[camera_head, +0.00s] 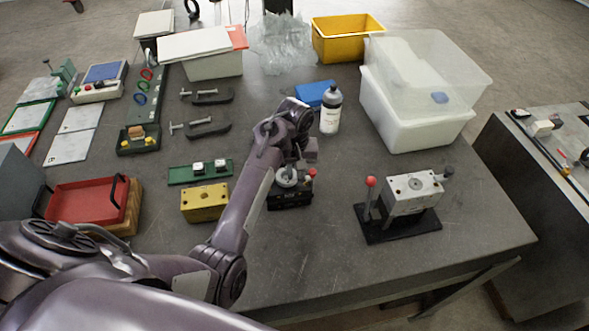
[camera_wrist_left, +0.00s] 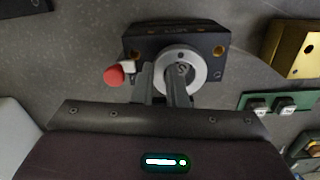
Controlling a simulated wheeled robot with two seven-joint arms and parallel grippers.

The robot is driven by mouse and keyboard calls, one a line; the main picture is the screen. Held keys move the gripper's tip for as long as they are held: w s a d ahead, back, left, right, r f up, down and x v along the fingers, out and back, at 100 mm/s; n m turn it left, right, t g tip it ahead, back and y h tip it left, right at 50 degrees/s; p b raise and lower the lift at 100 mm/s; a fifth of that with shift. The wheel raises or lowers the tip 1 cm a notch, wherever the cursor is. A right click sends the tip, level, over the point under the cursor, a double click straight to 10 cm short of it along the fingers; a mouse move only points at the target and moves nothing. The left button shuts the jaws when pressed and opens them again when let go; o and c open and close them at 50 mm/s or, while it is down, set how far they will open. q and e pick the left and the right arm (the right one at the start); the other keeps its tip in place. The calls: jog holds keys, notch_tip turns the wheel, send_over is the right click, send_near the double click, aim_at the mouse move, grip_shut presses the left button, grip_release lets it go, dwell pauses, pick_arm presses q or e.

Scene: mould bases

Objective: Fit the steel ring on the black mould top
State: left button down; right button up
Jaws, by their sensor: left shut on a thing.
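The steel ring (camera_wrist_left: 191,57) is a pale round ring, over the top of the black mould block (camera_wrist_left: 136,45) in the left wrist view. My left gripper (camera_wrist_left: 164,85) is shut on the ring's near-left rim, one finger seemingly inside its hole and the other outside. In the head view the ring (camera_head: 286,181) lies at the top of the black mould (camera_head: 291,200), below my left gripper (camera_head: 293,172). I cannot tell whether the ring is seated or just above the block. A red knob (camera_wrist_left: 113,76) is beside the block. My right gripper does not show.
A gold block (camera_head: 204,203) and a green board (camera_head: 185,173) with two metal cubes stand left of the mould. A bottle (camera_head: 331,112) stands behind, and a toggle-clamp fixture (camera_head: 411,196) to the right. Bare table lies in front.

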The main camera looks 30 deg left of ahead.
aim_at(295, 175)
pick_arm(q)
jog(key=shift+f, duration=0.45)
jog(key=shift+r, duration=0.25)
jog(key=shift+r, duration=0.5)
jog(key=c, duration=1.4)
grip_release()
notch_tip(295, 175, up, 4)
jog(key=shift+r+b, duration=0.1)
jog(key=shift+b, duration=0.8)
notch_tip(295, 175, up, 4)
jog(key=shift+f+p, duration=0.2)
jog(key=shift+p, duration=0.75)
